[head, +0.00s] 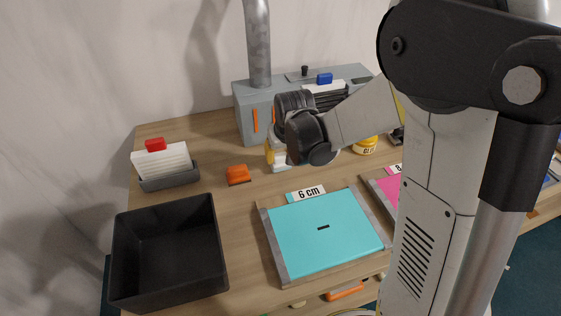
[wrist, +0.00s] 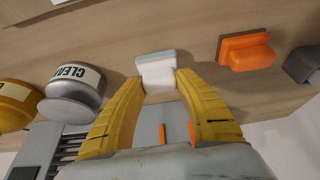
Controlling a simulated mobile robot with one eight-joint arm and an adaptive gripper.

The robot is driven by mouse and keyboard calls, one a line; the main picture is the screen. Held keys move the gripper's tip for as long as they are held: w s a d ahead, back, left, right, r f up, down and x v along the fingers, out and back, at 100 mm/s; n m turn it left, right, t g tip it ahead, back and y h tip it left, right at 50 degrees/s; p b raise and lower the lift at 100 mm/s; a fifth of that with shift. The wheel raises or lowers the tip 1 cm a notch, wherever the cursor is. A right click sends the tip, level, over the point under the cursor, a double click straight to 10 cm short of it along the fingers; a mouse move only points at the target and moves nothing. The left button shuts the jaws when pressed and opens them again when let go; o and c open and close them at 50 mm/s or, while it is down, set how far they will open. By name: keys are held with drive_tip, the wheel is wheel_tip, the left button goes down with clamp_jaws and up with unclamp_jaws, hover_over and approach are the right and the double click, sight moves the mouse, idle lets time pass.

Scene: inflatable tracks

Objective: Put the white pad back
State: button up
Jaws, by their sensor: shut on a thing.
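The white pad (wrist: 156,55) is a small block with a pale base and a white grip, in the middle of the wrist view. My gripper (wrist: 159,82) has yellow fingers, one on each side of the pad's grip, and is shut on it. In the head view my gripper (head: 275,155) is low over the wooden table in front of the grey machine, mostly behind my wrist. A bit of the white pad (head: 280,169) shows below it. I cannot tell whether the pad touches the table.
An orange pad (head: 238,175) sits just left of my gripper. A grey holder with white cards (head: 160,160) and a black bin (head: 168,255) are further left. A turquoise 6 cm board (head: 325,235) lies in front. The grey machine (head: 245,105) stands behind; a cleaner jar (wrist: 72,95) is close by.

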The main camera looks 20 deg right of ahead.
drive_tip(key=shift+f, duration=0.45)
drive_tip(key=shift+f, duration=0.1)
drive_tip(key=shift+f, duration=0.15)
drive_tip(key=o, duration=1.2)
drive_tip(key=shift+c, duration=0.2)
